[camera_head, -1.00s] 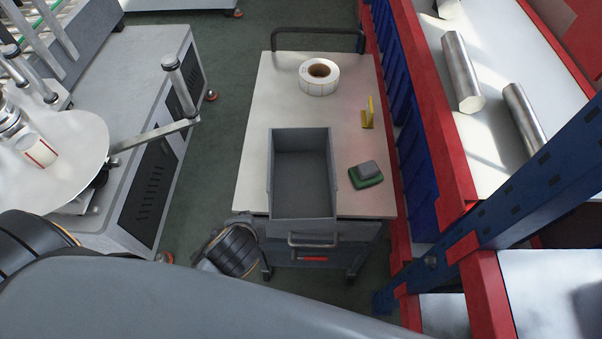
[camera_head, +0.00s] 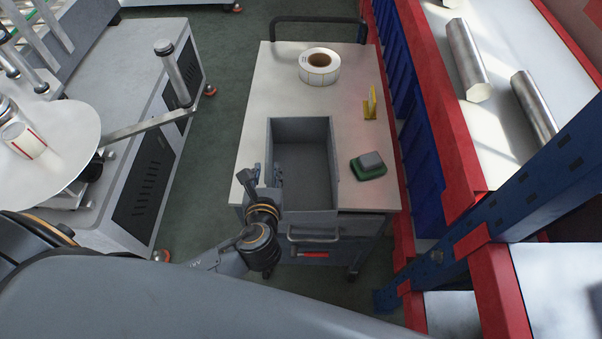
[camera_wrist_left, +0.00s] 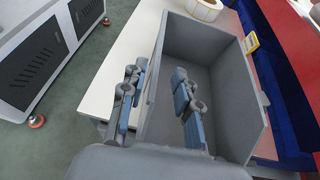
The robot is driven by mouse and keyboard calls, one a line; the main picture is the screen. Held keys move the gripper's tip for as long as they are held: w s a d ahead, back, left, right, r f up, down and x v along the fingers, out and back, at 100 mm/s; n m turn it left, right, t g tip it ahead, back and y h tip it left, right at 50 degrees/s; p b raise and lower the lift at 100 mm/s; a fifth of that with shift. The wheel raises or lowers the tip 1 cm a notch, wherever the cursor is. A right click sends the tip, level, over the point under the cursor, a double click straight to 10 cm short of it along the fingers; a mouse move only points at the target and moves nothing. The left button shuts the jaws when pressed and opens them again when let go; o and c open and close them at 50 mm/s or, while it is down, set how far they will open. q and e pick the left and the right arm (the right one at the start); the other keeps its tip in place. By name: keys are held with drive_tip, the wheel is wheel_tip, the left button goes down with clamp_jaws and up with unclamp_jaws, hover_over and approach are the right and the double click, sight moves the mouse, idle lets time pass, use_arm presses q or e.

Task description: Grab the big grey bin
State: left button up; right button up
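The big grey bin (camera_head: 302,205) is an open, empty box standing upright on the near part of the white-topped cart (camera_head: 350,120). My left gripper (camera_head: 258,178) is at the bin's left wall, close to its near left corner. In the left wrist view my left gripper (camera_wrist_left: 157,95) is open, with one finger outside the wall and the other inside the bin (camera_wrist_left: 205,45). The wall stands between the fingers, with gaps visible. My right gripper is not in view.
A label roll (camera_head: 319,67), a yellow bracket (camera_head: 370,103) and a green-and-grey block (camera_head: 368,166) sit on the cart. A red and blue rack (camera_head: 455,150) borders the right. A labelling machine (camera_head: 150,150) stands left, across a strip of floor.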

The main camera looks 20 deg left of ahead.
sight(268, 157)
use_arm(q)
drive_tip(key=shift+x, duration=0.8)
drive_tip(key=b+x, duration=0.4)
drive_tip(key=b, duration=0.1)
drive_tip(key=shift+s+f, duration=0.2)
drive_tip(key=shift+f, duration=0.15)
drive_tip(key=shift+w+a+f+b, duration=0.1)
drive_tip(key=shift+w+a+b, duration=0.15)
drive_tip(key=shift+w+b, duration=0.25)
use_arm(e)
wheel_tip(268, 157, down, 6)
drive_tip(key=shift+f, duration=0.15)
use_arm(q)
clamp_jaws()
